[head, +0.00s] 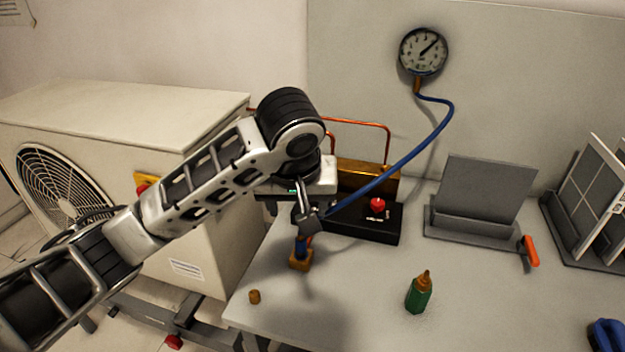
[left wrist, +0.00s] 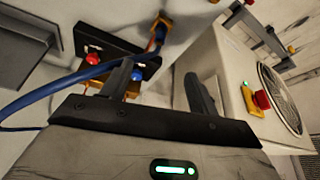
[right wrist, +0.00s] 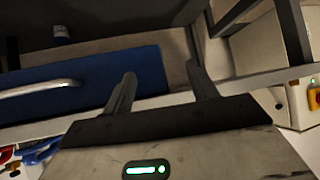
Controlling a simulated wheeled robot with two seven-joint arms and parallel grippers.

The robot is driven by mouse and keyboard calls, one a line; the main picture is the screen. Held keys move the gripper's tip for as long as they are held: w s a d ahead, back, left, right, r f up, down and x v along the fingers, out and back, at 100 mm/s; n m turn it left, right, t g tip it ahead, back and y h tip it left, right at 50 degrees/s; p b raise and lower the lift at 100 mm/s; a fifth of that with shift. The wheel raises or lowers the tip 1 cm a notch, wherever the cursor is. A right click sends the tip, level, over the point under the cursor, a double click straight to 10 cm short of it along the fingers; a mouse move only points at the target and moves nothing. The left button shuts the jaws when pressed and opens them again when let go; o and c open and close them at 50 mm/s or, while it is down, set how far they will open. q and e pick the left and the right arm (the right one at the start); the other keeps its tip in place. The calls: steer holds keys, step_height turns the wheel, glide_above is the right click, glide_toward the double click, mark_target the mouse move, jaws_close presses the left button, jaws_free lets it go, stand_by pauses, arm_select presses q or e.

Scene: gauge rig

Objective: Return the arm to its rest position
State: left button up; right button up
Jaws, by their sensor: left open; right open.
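My left arm (head: 205,185) reaches in from the left of the head view, bent at a black joint. Its gripper (head: 308,222) points down over the table, near the brass fitting (head: 300,262) on the blue hose. In the left wrist view the left gripper (left wrist: 157,78) has its two fingers apart with nothing seen gripped. The blue hose (left wrist: 82,76) passes beyond one finger there. My right arm is not in the head view. In the right wrist view the right gripper (right wrist: 161,72) is open and empty, in front of a blue drawer front (right wrist: 88,80).
A round gauge (head: 423,52) hangs on the back panel. A black block with a red knob (head: 377,205) stands behind the left gripper. An outdoor unit (head: 110,130) stands left of the table. A green bottle (head: 419,296), small brass cap (head: 254,297) and grey stand (head: 485,200) are on the table.

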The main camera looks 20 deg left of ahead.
arm_select(q)
steer(key=s+d+f+m+h, duration=0.3)
steer(key=s+f+m, duration=0.1)
steer(key=s+f, duration=0.75)
steer(key=s+a+f+y, duration=0.1)
steer(key=s+a+f, duration=0.2)
steer(key=s+a, duration=0.25)
steer(key=s+a+f+y, duration=0.1)
steer(key=s+a+f, duration=0.3)
steer(key=s, duration=0.3)
steer(key=w+d+f+m+t+h, duration=0.1)
steer(key=w+d+f+t, duration=0.3)
steer(key=f, duration=0.5)
steer(key=shift+w+d+f+m+t+h, duration=0.3)
steer(key=shift+w+d+f+t+h, duration=0.1)
steer(key=shift+w+t+h, duration=0.45)
